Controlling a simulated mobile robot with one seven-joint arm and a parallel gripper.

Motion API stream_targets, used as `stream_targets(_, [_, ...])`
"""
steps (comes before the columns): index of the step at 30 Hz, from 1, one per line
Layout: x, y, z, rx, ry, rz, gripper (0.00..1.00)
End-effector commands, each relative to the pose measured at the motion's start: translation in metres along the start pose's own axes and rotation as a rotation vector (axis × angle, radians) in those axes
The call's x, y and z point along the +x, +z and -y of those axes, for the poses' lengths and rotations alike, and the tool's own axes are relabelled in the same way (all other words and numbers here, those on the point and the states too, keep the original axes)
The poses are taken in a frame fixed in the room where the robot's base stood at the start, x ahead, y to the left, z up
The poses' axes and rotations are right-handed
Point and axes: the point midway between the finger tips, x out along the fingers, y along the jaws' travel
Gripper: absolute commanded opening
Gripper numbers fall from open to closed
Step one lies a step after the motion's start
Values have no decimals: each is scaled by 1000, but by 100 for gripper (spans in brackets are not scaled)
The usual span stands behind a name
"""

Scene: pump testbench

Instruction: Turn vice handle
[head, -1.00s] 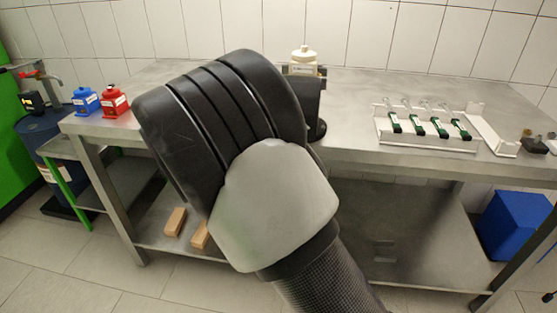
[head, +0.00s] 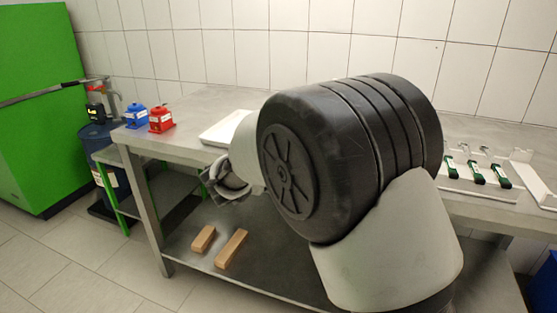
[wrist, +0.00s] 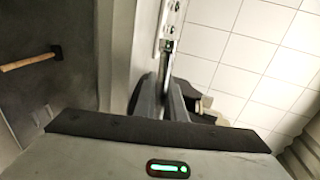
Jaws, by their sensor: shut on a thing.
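In the wrist view my gripper (wrist: 166,98) shows from behind, its two dark fingers close together. They are shut on a narrow piece, which I take to be the vice handle; the fingers hide most of it. A pale metal part with holes (wrist: 171,22) lies straight beyond the fingertips. In the head view my arm covers the middle of the bench, and the vice body cannot be made out behind it. The fingertips cannot be told apart there.
Wooden blocks (head: 231,249) lie on the lower shelf. A hammer (wrist: 30,62) shows in the wrist view.

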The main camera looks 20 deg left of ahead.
Motion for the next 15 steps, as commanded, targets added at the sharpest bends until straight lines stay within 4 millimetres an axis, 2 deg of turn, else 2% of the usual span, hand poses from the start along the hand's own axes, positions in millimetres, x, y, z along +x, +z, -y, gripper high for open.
stream_targets(1, [-4,4,-4,8,9,9,0])
stream_targets(13, [-5,6,-4,13,9,13,0])
stream_targets(14, [-5,6,-4,12,9,13,12])
stream_targets(15, [-5,6,-4,12,9,13,18])
